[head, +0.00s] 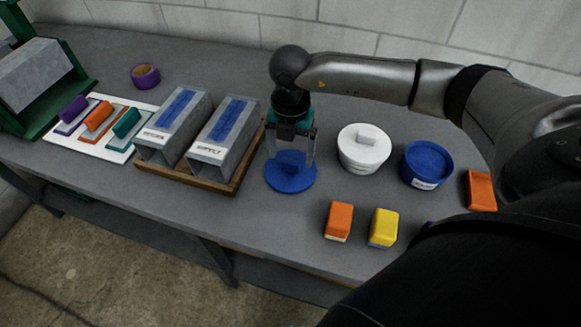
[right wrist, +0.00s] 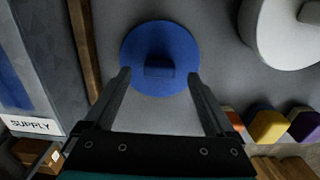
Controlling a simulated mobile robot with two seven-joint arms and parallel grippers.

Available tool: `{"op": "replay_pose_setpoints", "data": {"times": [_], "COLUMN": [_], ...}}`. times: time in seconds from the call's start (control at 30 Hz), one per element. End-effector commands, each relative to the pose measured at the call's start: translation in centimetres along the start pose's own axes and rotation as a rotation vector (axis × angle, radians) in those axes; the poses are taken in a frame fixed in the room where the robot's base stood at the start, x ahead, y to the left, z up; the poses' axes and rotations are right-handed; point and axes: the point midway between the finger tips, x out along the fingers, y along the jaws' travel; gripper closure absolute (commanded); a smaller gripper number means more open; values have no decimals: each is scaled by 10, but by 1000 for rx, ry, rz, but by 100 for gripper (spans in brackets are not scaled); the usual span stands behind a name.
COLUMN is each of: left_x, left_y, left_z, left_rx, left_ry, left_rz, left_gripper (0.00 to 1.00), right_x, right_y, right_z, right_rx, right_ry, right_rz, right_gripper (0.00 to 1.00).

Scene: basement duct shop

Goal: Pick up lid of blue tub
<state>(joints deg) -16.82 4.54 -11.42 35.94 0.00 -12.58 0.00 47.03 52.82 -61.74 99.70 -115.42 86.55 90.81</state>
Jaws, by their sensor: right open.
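The blue lid (head: 290,181) lies flat on the grey table, right of the wooden tray with the ducts. It also shows in the right wrist view (right wrist: 140,50), with its block-shaped knob in the middle. The blue tub (head: 427,164) stands without its lid farther right, past the white tub. My right gripper (head: 290,160) is right over the lid, pointing down, with its fingers apart on either side of the knob. In the right wrist view the open fingertips (right wrist: 158,75) reach over the lid, and nothing is held between them. My left gripper is not in view.
The wooden tray (head: 224,188) with two grey ducts is close on the left. A white lidded tub (head: 364,149) is close on the right. Orange (head: 339,221) and yellow (head: 383,227) blocks stand in front. An orange block (head: 480,190) lies far right. The table right in front of the lid is clear.

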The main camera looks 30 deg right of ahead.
Motion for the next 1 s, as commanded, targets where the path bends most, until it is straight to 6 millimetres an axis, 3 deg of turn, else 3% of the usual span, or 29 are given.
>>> {"op": "replay_pose_setpoints", "data": {"times": [0.2,0.47,1.0], "left_x": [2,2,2], "left_y": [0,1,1], "left_z": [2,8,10], "left_rx": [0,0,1], "left_ry": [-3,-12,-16], "left_rz": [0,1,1], "left_gripper": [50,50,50], "right_x": [26,27,26], "right_y": [0,1,0], "right_z": [0,0,0], "right_rx": [1,0,1], "right_ry": [1,0,0], "right_rz": [-1,0,0], "right_gripper": [10,11,72]}}
